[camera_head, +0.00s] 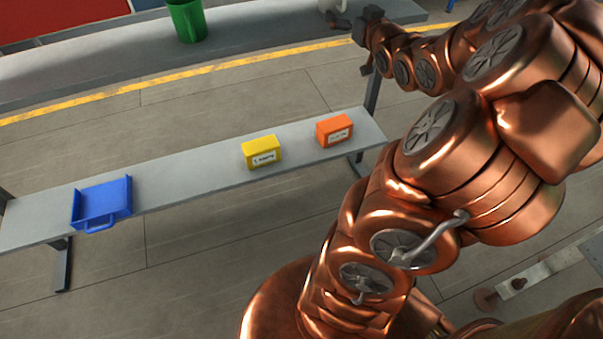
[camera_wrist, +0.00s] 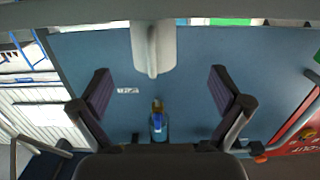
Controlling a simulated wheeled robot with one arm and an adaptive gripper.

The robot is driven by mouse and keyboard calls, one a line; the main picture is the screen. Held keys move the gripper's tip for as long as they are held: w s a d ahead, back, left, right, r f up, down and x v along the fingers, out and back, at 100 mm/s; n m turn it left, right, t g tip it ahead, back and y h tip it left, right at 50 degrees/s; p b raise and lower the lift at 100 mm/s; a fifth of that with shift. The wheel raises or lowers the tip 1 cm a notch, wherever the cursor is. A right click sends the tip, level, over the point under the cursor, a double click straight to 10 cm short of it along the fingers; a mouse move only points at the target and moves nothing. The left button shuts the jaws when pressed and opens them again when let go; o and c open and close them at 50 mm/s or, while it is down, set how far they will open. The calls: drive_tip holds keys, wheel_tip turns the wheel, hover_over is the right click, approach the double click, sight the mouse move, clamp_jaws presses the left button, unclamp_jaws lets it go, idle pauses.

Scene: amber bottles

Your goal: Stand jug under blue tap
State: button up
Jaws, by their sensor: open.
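A pale, cream-white vessel (camera_head: 331,5), apparently the jug, stands at the top edge of the head view on the far grey bench, partly cut off. My gripper (camera_head: 346,22) is just right of it, small and partly hidden in that view. In the wrist view my gripper (camera_wrist: 163,95) is open, one dark finger on each side. A pale upright piece (camera_wrist: 153,48), probably the jug's handle, hangs from the top of the picture between the fingers, with clear gaps on both sides. Nothing is gripped.
A green mug-like vessel (camera_head: 187,19) stands on the far bench (camera_head: 110,65). The nearer low bench (camera_head: 200,168) holds a blue dustpan-like tray (camera_head: 102,202), a yellow box (camera_head: 262,152) and an orange box (camera_head: 334,130).

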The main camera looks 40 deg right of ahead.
drive_tip(key=a+f, duration=0.1)
drive_tip(key=w+a+f+g, duration=0.1)
drive_tip(key=a, duration=0.1)
drive_tip(key=w+a+f+g+y, duration=0.1)
drive_tip(key=shift+a+f+n, duration=0.25)
drive_tip(key=shift+n, duration=0.05)
drive_tip(key=s+a+f+n+g+y, duration=0.1)
drive_tip(key=s+a+f+g, duration=0.1)
drive_tip(key=a+f+g, duration=0.35)
drive_tip(key=s+a+f+g+y, duration=0.1)
drive_tip(key=s+a+f+g, duration=0.15)
drive_tip(key=a, duration=0.55)
drive_tip(key=s+a+f+n+g+y, duration=0.1)
drive_tip(key=s+a+g, duration=0.3)
drive_tip(key=s+a, duration=0.6)
drive_tip(key=s+a+f+n+g+y, duration=0.1)
drive_tip(key=s+a+g, duration=0.3)
drive_tip(key=s+a, duration=0.7)
drive_tip(key=s, duration=0.5)
drive_tip(key=shift+s+g+y, duration=0.2)
drive_tip(key=shift+g+y, duration=0.1)
drive_tip(key=shift+g, duration=0.1)
drive_tip(key=s+p+v, duration=0.3)
drive_tip(key=p+v, duration=0.9)
drive_tip(key=v, duration=0.1)
drive_tip(key=shift+w+r+t, duration=0.25)
drive_tip(key=shift+w+t, duration=0.15)
